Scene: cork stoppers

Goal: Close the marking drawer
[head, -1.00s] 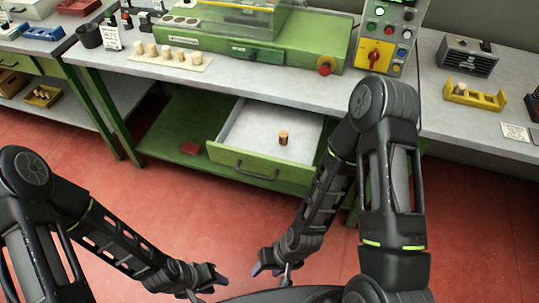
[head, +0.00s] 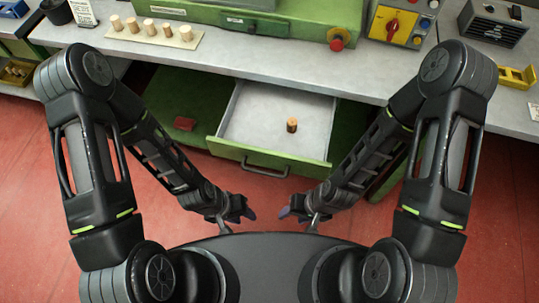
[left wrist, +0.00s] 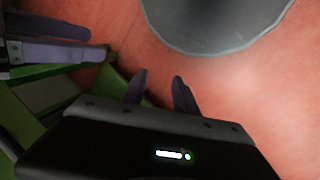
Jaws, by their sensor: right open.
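The marking drawer (head: 240,152) is pulled out below the bench, with a green front, a dark bar handle (head: 265,168) and a pale inside. One cork stopper (head: 292,125) stands upright inside it. My left gripper (head: 248,210) is in front of the drawer, apart from the handle. In the left wrist view its two fingers (left wrist: 160,92) stand apart with nothing between them. My right gripper (head: 286,212) is open and empty, facing the left one. Its fingers also show at the upper left of the left wrist view (left wrist: 55,52).
The bench top (head: 270,68) above the drawer carries a row of corks on a pale strip (head: 155,35), a green machine (head: 230,22) and a control box (head: 398,20). Red floor (head: 180,230) is clear.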

